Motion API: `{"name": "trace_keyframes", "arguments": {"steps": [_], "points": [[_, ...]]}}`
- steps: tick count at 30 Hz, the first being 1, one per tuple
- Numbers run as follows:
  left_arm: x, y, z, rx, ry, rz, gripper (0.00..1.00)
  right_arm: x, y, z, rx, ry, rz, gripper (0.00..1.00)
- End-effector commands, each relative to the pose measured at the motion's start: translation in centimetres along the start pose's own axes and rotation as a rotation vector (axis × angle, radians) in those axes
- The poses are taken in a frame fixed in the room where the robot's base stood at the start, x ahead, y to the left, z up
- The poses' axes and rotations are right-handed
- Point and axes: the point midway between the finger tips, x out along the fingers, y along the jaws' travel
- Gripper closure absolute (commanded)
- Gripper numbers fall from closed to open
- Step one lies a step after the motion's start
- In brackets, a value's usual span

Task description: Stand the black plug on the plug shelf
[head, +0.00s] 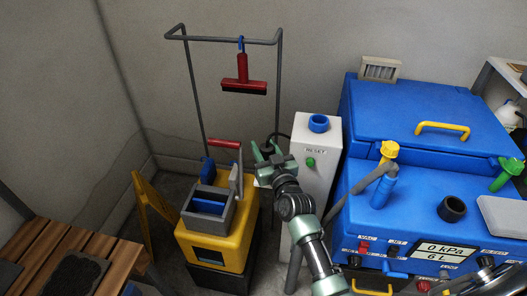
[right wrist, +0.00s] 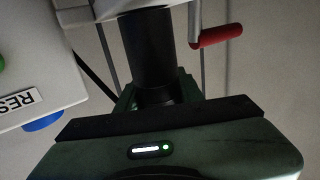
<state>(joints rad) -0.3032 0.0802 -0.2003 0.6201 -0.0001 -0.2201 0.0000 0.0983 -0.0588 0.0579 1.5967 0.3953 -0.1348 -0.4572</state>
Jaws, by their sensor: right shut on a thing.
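My right gripper (head: 267,153) is shut on the black plug (head: 266,146), in front of the left side of the white RESET post. The plug shows only as a small dark shape between the green fingers in the head view. In the right wrist view the plug (right wrist: 150,50) is a dark cylinder standing out beyond the fingers. I cannot tell for sure which surface is the plug shelf. My left gripper is not in view.
The white post (head: 312,135) has a blue ring on top and a green button. The yellow wringer bucket (head: 215,245) stands to the left, below the red squeegee (head: 243,80). The blue machine (head: 400,115) fills the right. A slatted wooden bench (head: 60,238) is at lower left.

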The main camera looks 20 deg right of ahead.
Motion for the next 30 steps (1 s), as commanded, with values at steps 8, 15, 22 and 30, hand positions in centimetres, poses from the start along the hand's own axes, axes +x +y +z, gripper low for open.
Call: {"name": "trace_keyframes", "arguments": {"steps": [8, 15, 22, 30], "points": [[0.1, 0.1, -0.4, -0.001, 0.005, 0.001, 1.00, 0.0, 0.0, 0.1, 0.000, 0.001, 0.000, 1.00], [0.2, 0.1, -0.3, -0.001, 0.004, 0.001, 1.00, 0.0, 0.0, 0.4, 0.000, 0.001, 0.000, 0.41], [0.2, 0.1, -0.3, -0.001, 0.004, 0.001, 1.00, 0.0, 0.0, 0.4, 0.000, 0.001, 0.000, 0.41], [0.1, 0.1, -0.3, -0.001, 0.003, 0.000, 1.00, -2.0, 0.0, 0.2, -0.001, -0.001, 0.001, 0.41]]}}
